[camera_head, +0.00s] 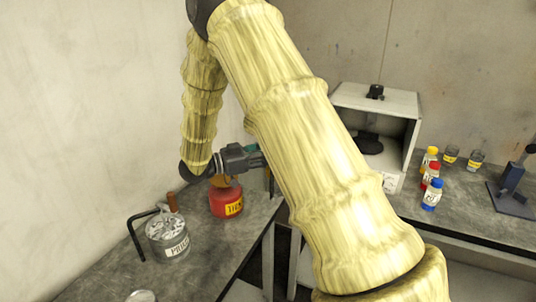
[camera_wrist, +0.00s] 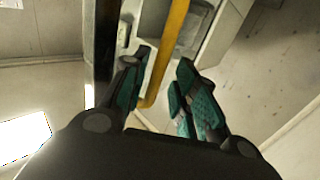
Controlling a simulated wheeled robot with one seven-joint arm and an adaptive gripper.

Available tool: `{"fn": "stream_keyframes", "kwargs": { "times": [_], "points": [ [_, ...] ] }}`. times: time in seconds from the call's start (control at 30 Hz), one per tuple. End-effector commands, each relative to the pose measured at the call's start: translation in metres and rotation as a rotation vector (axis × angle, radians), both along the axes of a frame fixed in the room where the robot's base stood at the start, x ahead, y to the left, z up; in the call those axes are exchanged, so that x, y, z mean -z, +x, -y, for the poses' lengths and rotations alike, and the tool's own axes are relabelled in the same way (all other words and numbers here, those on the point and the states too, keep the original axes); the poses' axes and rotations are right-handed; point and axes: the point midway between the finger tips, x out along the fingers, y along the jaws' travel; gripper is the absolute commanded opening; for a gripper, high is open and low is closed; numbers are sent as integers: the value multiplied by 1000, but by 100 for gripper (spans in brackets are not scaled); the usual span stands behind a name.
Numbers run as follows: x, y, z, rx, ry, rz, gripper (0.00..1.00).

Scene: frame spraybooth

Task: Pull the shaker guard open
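In the wrist view a yellow bar (camera_wrist: 166,45) runs between the two teal-padded fingers of my gripper (camera_wrist: 163,62). The fingers are apart, with gaps beside the bar, so my gripper is open. The bar has a bend at its lower end and lies in front of pale grey panels; it looks like a handle, but I cannot tell for sure that it belongs to the shaker guard. In the head view my gripper (camera_head: 262,157) points right, its tips partly hidden behind my arm. The guard itself cannot be clearly made out there.
A pale open-fronted box (camera_head: 408,103) stands at the back. Small bottles (camera_head: 432,195) and a dark stand (camera_head: 512,190) are on the right bench.

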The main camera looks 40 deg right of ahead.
Motion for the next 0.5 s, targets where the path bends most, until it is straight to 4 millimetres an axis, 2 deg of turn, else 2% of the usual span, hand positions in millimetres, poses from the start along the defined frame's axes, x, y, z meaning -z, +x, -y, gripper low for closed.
{"fn": "stream_keyframes", "kwargs": {
  "times": [0.23, 0.5],
  "points": [
    [-3, 7, -16, -3, -4, 3, 31],
    [0, 23, -62, -3, 0, 1, 31]
  ]
}}
